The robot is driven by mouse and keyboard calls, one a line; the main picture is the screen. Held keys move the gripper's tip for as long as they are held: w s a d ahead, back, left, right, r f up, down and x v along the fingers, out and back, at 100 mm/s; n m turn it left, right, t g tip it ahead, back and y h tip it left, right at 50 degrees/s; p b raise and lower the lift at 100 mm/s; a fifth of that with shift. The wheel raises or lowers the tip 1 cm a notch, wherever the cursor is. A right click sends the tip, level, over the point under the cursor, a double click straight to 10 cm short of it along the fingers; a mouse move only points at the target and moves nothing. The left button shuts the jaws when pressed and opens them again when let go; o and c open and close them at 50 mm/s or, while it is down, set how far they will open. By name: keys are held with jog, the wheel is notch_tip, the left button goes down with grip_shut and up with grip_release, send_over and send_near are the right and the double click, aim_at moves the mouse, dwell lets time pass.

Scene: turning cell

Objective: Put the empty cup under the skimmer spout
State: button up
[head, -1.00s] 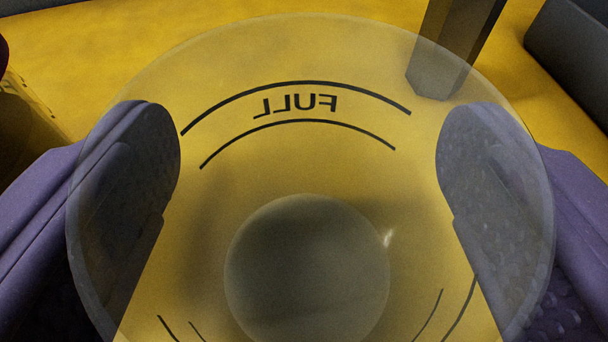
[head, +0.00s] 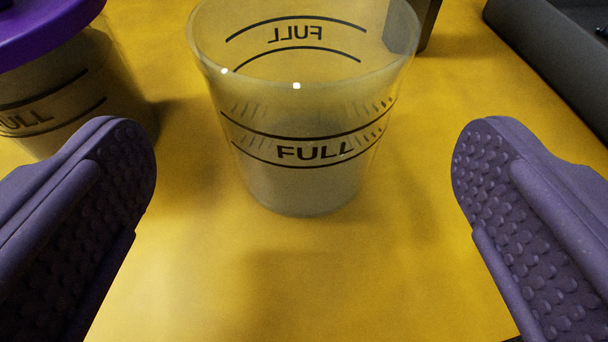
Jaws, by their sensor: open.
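A clear, see-through cup (head: 305,185) stands upright on the yellow surface, ahead of my gripper. It has black line marks and the word FULL, and it looks empty. My gripper (head: 303,165) is open, with one purple studded finger at the left and one at the right. The fingers are apart from the cup and nothing is between them in the near space. A dark grey post (head: 428,25) stands just behind the cup's right rim; whether it belongs to the skimmer I cannot tell. No spout can be made out.
Another cup (head: 60,95) marked FULL, with a purple lid (head: 45,30), stands at the upper left, close to my left finger. A dark box or tray edge (head: 550,75) lies at the upper right. The yellow surface (head: 300,270) in front of the clear cup is bare.

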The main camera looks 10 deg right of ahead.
aim_at(305, 22)
jog(key=shift+g, duration=0.3)
jog(key=w+p, duration=0.1)
jog(key=w, duration=0.1)
jog(key=w+p, duration=0.4)
jog(key=w, duration=0.1)
jog(key=shift+d, duration=0.4)
jog(key=c, duration=0.9)
jog(key=shift+r, duration=0.1)
